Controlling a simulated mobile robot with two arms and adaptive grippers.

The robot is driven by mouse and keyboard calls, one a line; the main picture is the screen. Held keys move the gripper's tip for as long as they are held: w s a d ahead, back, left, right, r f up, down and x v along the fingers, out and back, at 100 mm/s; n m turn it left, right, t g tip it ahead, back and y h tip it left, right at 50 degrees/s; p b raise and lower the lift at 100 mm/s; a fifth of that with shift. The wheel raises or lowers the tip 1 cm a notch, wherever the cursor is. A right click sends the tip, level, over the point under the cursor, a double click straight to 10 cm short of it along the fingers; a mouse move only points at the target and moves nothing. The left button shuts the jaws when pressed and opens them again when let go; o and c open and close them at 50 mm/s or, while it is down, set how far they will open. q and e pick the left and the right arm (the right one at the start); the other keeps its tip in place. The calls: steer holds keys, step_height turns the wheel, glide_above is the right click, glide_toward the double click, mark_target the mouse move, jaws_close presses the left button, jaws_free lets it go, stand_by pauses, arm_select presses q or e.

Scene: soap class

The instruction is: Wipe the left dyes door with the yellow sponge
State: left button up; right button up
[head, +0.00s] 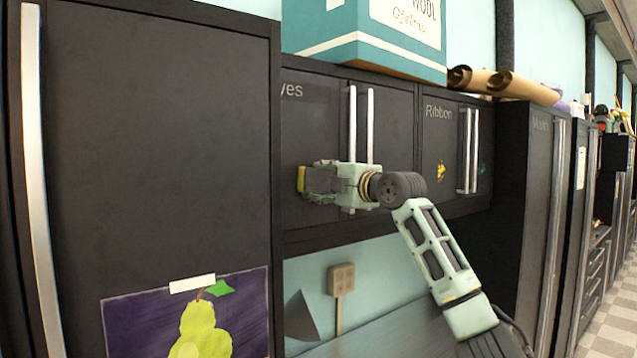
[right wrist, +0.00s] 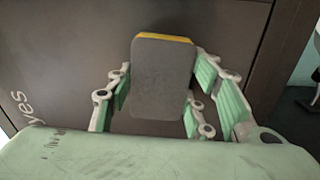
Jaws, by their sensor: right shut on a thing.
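The yellow sponge (head: 301,179) shows as a yellow edge with a grey side at the tip of my right gripper (head: 318,181). In the right wrist view the sponge (right wrist: 163,78) shows its grey face, with a yellow strip along its top edge, between the two fingers. My right gripper is shut on it. The left dyes door (head: 315,120) is dark, with "yes" of its label readable, and the sponge is in front of its lower part. The door (right wrist: 75,60) fills the background in the right wrist view. I cannot tell whether the sponge touches it. My left gripper is out of view.
Two upright door handles (head: 369,125) stand close to my right gripper. A tall dark cabinet (head: 150,130) stands out at the left. The Ribbon cupboard (head: 440,130) is to the right, and a teal box (head: 365,50) sits on top. A counter (head: 400,335) lies below.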

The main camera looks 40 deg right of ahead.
mark_target(308, 182)
steer(key=shift+a+r, duration=0.1)
steer(key=shift+a, duration=0.05)
steer(key=shift+w+a, duration=0.15)
steer(key=shift+a, duration=0.85)
steer(key=shift+w+a, duration=0.1)
steer(key=shift+a, duration=0.9)
steer(key=shift+s+f+b, duration=0.25)
steer(key=shift+s+b, duration=0.45)
steer(key=shift+s, duration=0.2)
steer(key=shift+s+a+r+b, duration=0.15)
steer(key=shift+s+b, duration=0.25)
steer(key=shift+s, duration=0.65)
steer(key=shift+s+a+b, duration=0.1)
steer(key=shift+s+b, duration=0.3)
steer(key=shift+s, duration=0.65)
steer(key=s+b, duration=0.1)
steer(key=s, duration=0.2)
steer(key=shift+a, duration=0.2)
